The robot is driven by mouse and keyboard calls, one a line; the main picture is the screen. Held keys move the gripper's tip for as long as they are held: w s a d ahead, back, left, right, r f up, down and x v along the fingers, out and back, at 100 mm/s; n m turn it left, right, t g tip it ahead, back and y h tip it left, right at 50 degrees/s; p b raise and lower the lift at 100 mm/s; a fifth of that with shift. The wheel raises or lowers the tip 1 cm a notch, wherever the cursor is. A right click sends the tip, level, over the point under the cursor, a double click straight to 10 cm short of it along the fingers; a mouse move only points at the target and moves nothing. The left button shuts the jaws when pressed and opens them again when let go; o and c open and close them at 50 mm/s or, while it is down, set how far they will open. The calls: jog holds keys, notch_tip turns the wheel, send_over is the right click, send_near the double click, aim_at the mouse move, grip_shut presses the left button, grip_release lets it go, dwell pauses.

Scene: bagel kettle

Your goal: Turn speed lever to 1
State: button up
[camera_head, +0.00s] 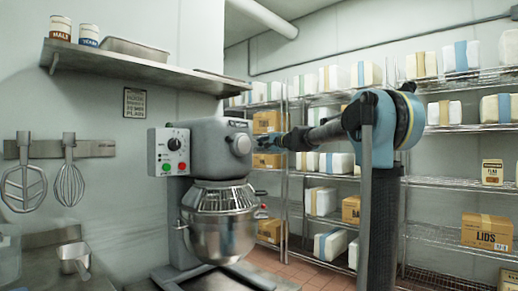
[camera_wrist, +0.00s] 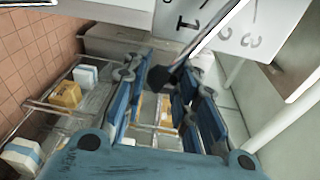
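The grey stand mixer (camera_head: 222,150) stands in the middle of the head view, with a steel bowl under its head. In the wrist view the speed lever is a thin pale rod with a black knob (camera_wrist: 159,79). It slants across a white plate (camera_wrist: 215,22) marked with numerals, 1, 2 and 3 among them. I cannot tell which number the lever points to. My gripper (camera_head: 265,143) is at the right side of the mixer's head. In the wrist view its blue fingers (camera_wrist: 157,85) are spread, and the knob appears between their tips. Contact is unclear.
A control box (camera_head: 169,152) with a dial and red and green buttons is on the mixer's left. Wire shelves (camera_head: 440,182) with wrapped packs and boxes stand behind my arm. A wall shelf (camera_head: 140,66) is above left; a whisk (camera_head: 69,183) hangs below it.

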jog(key=shift+o, duration=0.9)
jog(key=shift+s, duration=0.1)
jog(key=v, duration=1.1)
jog(key=shift+s+d, duration=0.25)
jog(key=s+f+n+g+h, duration=0.1)
jog(key=s+f+n+g, duration=0.25)
jog(key=s+f, duration=0.9)
jog(key=s+d+f+n+g+h, duration=0.2)
jog(key=s+d+f, duration=0.4)
jog(key=s+f, duration=0.4)
jog(key=s+d+f+n+g+h, duration=0.2)
jog(key=s+d+f+h, duration=0.3)
jog(key=s+f, duration=0.6)
jog(key=s+d+f+n+g+h, duration=0.2)
jog(key=s+d+f, duration=0.6)
jog(key=f, duration=1)
jog(key=shift+s+d+f+g+h, duration=0.15)
jog(key=shift+s+d+g+h, duration=0.2)
jog(key=shift+s+h, duration=0.75)
